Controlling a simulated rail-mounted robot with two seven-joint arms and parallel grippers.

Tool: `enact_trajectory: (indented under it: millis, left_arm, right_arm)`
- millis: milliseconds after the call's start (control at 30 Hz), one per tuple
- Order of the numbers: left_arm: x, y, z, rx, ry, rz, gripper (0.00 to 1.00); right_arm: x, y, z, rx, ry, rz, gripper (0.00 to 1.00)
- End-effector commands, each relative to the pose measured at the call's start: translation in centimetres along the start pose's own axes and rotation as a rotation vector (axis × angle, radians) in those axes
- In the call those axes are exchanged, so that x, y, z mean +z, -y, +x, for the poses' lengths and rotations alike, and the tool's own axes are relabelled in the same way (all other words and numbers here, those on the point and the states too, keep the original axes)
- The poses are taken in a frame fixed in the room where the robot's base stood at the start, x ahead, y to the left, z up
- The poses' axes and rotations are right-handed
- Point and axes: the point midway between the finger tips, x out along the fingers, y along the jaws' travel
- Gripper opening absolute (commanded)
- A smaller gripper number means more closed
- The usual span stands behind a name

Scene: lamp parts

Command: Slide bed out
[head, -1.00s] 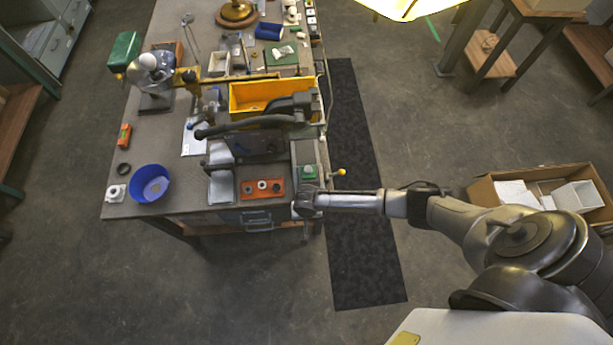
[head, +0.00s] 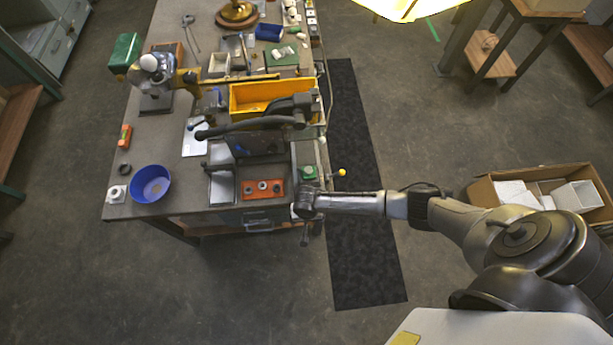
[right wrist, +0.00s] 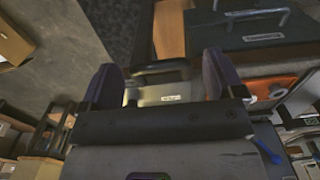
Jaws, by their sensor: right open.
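A dark machine (head: 255,143) stands at the table's near end. On its bed, an orange block (head: 262,190) with round fittings sits between grey side plates. A drawer-like front with a handle (head: 258,226) is below the block. My right gripper (right wrist: 162,78) hangs by the machine's front right corner in the head view. In the right wrist view its two dark fingers are spread apart. A dark bar handle (right wrist: 160,70) and a pale labelled panel (right wrist: 170,98) show between them. I cannot tell whether the fingers touch the handle. My left gripper is out of view.
A yellow bin (head: 262,95) stands behind the machine. A blue bowl (head: 151,184) and a white part (head: 116,194) are at the table's left. A cardboard box (head: 545,190) is on the floor at right. The floor before the table is clear.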

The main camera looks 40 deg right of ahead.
Motion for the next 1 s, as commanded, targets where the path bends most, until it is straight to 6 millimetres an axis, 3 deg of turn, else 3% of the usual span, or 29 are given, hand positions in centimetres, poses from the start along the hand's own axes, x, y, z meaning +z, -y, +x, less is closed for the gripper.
enact_trajectory:
  millis: [600, 800, 1000]
  left_arm:
    - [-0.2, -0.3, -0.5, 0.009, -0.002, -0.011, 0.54]
    - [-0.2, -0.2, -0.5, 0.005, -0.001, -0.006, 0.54]
    - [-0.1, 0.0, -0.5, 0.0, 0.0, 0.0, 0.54]
  right_arm:
    - [0.0, 0.0, -10.9, -0.003, -0.002, 0.0, 0.88]
    - [0.0, 0.1, -12.7, -0.003, 0.0, 0.0, 0.88]
    - [0.0, 0.1, -13.3, -0.002, 0.0, 0.0, 0.88]
